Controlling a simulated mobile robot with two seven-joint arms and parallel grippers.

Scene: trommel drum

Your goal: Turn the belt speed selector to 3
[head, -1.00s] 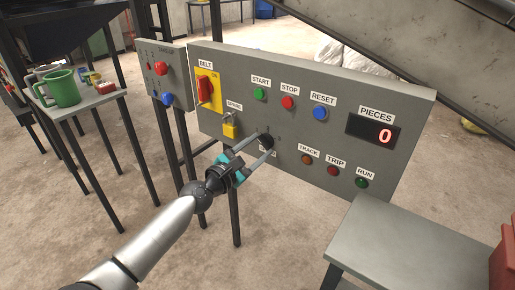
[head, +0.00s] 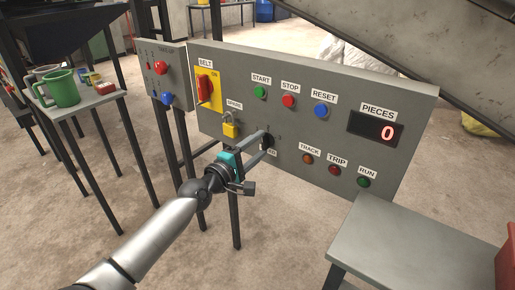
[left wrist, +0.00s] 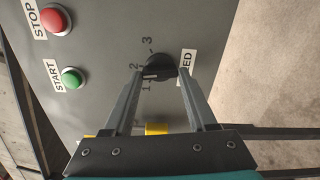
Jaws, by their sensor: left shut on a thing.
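The belt speed selector is a black round knob (head: 268,142) low on the grey panel (head: 225,65). In the left wrist view the knob (left wrist: 158,66) has the numbers 1, 2 and 3 around it. A pale line on it points toward the side between 1 and 2. The label beside it is partly hidden, with "ED" showing. My left gripper (head: 265,143) is shut on the knob, one finger on each side; the fingers (left wrist: 160,72) show clearly in the left wrist view. My right gripper is not in view.
Near the knob are a yellow padlock (head: 230,130), a red belt switch (head: 205,88), and the start (head: 261,92) and stop (head: 289,101) buttons. A display (head: 375,129) reads 0. A grey table (head: 405,240) stands at lower right.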

